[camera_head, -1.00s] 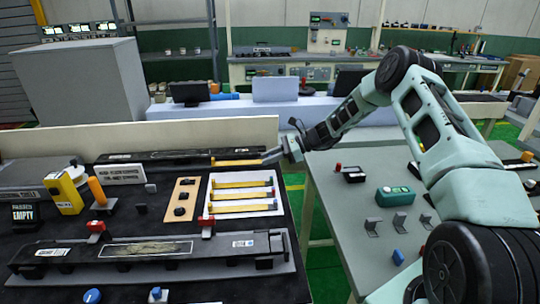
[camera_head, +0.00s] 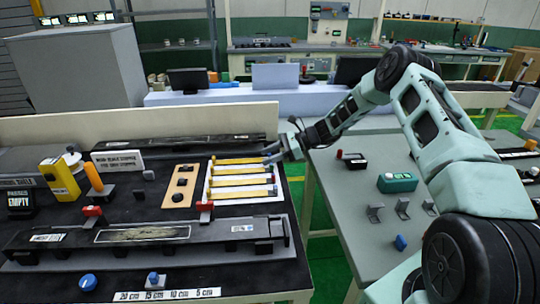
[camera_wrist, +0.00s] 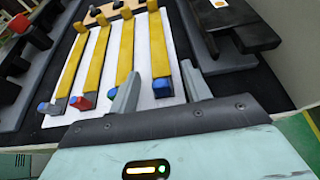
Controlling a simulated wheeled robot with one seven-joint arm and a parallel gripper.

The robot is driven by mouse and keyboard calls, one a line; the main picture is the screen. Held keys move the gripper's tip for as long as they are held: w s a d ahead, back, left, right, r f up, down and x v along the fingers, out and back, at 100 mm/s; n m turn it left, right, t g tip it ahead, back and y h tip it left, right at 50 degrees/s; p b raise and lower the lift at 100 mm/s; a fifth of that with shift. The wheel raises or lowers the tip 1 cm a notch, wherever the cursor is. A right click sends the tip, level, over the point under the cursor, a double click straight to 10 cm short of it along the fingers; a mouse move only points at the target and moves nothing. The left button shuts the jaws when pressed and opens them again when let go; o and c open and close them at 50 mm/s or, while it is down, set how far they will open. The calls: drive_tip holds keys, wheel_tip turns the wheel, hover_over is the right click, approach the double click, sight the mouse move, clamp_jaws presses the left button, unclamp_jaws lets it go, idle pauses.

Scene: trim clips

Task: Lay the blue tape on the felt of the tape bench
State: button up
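Several yellow strips with coloured ends lie side by side on a white sheet (camera_head: 208,200) on the black bench top (camera_head: 190,283). The farthest yellow strip (camera_head: 238,161) has a blue end (camera_wrist: 161,88) in the wrist view. My gripper (camera_head: 268,156) is at that end. Its fingers (camera_wrist: 161,74) stand apart, one on each side of the strip, with gaps showing.
A wooden block with black knobs (camera_head: 182,186) lies left of the sheet. A long black fixture (camera_head: 140,236) with red clamps (camera_head: 205,206) lies in front. A low black rail (camera_head: 190,146) runs behind. A grey table (camera_head: 340,205) stands right, across a green floor gap.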

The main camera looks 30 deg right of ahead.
drive_tip(key=shift+d, duration=0.1)
drive_tip(key=b+v, duration=0.3)
drive_tip(key=v, duration=1.4)
drive_tip(key=shift+s, duration=0.1)
drive_tip(key=shift+r, duration=0.1)
drive_tip(key=s+a+r+n+g+h, duration=0.2)
drive_tip(key=s+a+n, duration=0.25)
drive_tip(key=a, duration=0.55)
drive_tip(key=s+a+r+n+g+h, duration=0.25)
drive_tip(key=a+n, duration=0.25)
drive_tip(key=a, duration=0.6)
drive_tip(key=s+a+r+n+g+h, duration=0.1)
drive_tip(key=s+a+n+g, duration=0.3)
drive_tip(key=a, duration=0.6)
drive_tip(key=s+a+n+t+h, duration=0.1)
drive_tip(key=s+a+n+h, duration=0.2)
drive_tip(key=s+n, duration=0.5)
drive_tip(key=s+a+n+t+h, duration=0.2)
drive_tip(key=s+n, duration=0.7)
drive_tip(key=s, duration=1)
drive_tip(key=shift+a+r+h, duration=0.3)
drive_tip(key=shift+a+h, duration=0.35)
drive_tip(key=shift+a, duration=0.3)
